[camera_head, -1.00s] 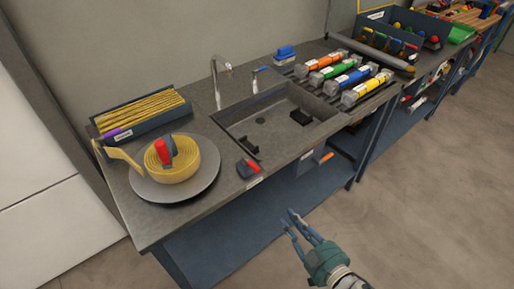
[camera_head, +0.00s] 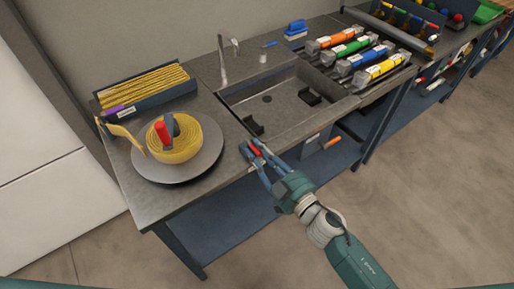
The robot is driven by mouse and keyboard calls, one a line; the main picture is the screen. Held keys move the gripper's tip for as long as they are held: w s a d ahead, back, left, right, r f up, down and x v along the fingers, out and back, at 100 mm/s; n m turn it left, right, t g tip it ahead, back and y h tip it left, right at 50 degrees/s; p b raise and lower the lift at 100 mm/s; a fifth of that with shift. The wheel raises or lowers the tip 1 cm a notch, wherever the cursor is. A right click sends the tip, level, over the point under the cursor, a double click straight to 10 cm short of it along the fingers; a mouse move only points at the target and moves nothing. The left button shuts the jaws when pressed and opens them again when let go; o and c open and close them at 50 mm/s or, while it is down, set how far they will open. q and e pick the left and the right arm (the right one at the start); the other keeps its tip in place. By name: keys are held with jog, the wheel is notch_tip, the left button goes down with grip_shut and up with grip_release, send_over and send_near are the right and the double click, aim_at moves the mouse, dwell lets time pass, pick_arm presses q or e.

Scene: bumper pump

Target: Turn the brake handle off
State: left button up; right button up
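A small red handle (camera_head: 255,151) sits at the front edge of the grey bench, in front of the sink; I take it for the brake handle. My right gripper (camera_head: 252,149) reaches up to it from the lower right. Its two blue fingers stand apart, with the red handle showing between their tips. The fingers hide most of the handle's dark base, and I cannot tell whether they touch it. My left gripper is not in view.
A yellow coil (camera_head: 174,141) with a red-and-grey piece rests on a round grey plate (camera_head: 197,168) at left. Behind it is a tray of yellow strips (camera_head: 150,90). The sink (camera_head: 285,95) lies behind my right gripper. Coloured cylinders (camera_head: 362,66) lie on the right.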

jog(key=shift+w+a, duration=0.1)
jog(key=shift+w, duration=0.15)
grip_shut()
